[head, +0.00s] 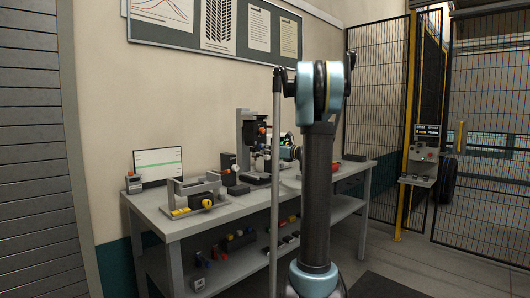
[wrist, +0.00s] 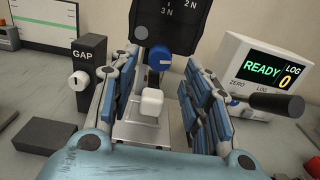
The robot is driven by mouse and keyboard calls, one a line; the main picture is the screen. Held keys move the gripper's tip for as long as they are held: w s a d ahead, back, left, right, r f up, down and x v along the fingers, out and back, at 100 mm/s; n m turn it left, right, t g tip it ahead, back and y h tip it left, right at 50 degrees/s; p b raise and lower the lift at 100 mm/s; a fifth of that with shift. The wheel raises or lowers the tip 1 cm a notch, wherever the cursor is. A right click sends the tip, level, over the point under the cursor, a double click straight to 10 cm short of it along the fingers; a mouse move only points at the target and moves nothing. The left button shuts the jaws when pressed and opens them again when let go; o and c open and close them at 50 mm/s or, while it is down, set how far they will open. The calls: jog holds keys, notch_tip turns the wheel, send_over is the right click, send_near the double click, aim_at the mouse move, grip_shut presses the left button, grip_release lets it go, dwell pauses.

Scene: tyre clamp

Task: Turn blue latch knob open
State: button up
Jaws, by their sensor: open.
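The blue latch knob (wrist: 160,57) shows in the wrist view on the lower part of a black panel marked 2 N and 3 N. My gripper (wrist: 158,76) is open, its blue-padded fingers on either side of the picture. The knob appears between and beyond the fingertips, with no visible contact. A white rounded block (wrist: 151,103) sits on a pale metal plate between the fingers. In the head view the black test stand (head: 246,130) is on the bench, and my arm partly covers that area; I cannot make out the blue knob there.
A GAP box (wrist: 88,70) with a white knob stands left of my fingers. A READY display (wrist: 263,64) and a black handle (wrist: 276,102) are on the right. A dark block (wrist: 46,135) lies at lower left. The bench (head: 225,217) also carries a grey fixture (head: 193,187).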

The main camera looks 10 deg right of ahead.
jog(key=shift+x, duration=1.8)
grip_shut()
